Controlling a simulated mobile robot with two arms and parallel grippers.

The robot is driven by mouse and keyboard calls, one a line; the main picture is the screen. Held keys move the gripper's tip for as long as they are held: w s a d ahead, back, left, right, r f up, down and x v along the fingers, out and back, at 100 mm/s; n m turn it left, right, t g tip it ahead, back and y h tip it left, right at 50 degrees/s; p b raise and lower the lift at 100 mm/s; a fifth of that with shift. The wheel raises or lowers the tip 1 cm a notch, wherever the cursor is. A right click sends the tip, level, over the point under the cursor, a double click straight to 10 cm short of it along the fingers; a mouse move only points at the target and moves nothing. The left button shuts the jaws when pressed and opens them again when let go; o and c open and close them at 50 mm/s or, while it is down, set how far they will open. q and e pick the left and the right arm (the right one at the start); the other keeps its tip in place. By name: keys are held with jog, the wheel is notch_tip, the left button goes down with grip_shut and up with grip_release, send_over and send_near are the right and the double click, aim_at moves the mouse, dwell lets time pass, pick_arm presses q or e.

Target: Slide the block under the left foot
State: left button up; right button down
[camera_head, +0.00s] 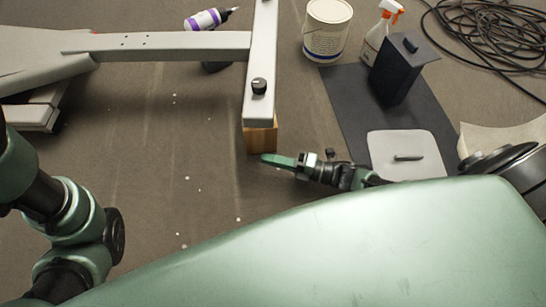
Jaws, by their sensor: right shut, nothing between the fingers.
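A wooden block (261,139) stands on the floor under the near end of the pale grey crossbar foot (262,60) of an elliptical machine. The foot covers the top of the block, so I cannot tell whether they touch. My right gripper (268,159) is shut and empty, with its green fingertips low beside the block's near right side. A small gap or light contact there is too fine to tell. Parts of my left arm show at the left, but its gripper is out of view.
A dark mat (350,105) lies to the right, with a dark box (397,72) and a pale pad (408,168) on it. A paint can (327,30), spray bottle (378,38), purple-banded bottle (209,19) and coiled black cable (490,35) lie farther back. The floor left of the block is mostly clear.

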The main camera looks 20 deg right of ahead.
jog(key=p+v, duration=0.2)
jog(key=v, duration=0.7)
jog(key=shift+w+p, duration=0.15)
jog(key=shift+p, duration=0.2)
jog(key=shift+s+d, duration=0.35)
jog(key=shift+d, duration=0.1)
